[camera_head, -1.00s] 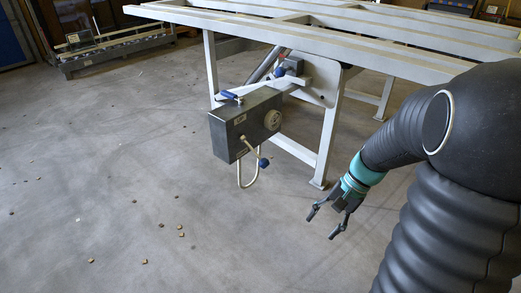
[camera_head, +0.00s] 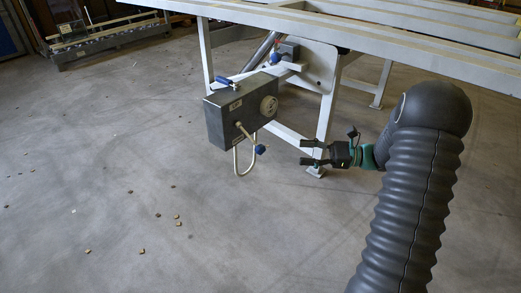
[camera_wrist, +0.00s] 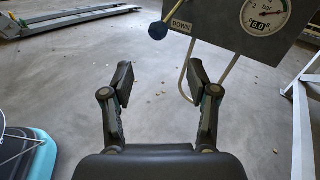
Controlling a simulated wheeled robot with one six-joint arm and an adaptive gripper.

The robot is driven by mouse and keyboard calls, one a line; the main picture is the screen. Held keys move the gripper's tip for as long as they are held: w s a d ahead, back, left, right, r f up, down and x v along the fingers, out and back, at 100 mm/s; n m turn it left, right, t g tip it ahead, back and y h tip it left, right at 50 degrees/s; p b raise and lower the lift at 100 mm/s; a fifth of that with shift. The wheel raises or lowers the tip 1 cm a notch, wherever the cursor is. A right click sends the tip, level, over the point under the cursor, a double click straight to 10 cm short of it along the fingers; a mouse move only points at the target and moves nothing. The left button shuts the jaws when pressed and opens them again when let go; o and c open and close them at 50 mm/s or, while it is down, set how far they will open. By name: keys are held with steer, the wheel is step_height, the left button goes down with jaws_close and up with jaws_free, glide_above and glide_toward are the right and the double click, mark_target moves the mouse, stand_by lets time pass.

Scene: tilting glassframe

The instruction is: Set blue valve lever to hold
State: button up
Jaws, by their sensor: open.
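A grey control box (camera_head: 228,122) hangs under the tilting frame. A small blue lever (camera_head: 225,81) lies at its upper left edge. Another blue part (camera_head: 276,58) sits on the fitting above the box. I cannot tell which positions these are set to. My gripper (camera_head: 303,152) is open and empty, to the right of the box and apart from it. Its fingers (camera_wrist: 160,83) also show in the wrist view.
A pressure gauge (camera_wrist: 265,14) is on the box, and a bent pale tube (camera_head: 236,161) hangs below it. The frame's white leg (camera_head: 326,118) stands close behind my gripper. Small crumbs lie on the open floor at left.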

mark_target(260, 150)
steer(key=a, duration=0.4)
steer(key=w+a, duration=0.1)
steer(key=a, duration=0.4)
steer(key=w+a, duration=0.1)
steer(key=a, duration=0.3)
steer(key=shift+w+a+b, duration=0.25)
steer(key=shift+a+b, duration=0.05)
steer(key=shift+b, duration=0.1)
jaws_close()
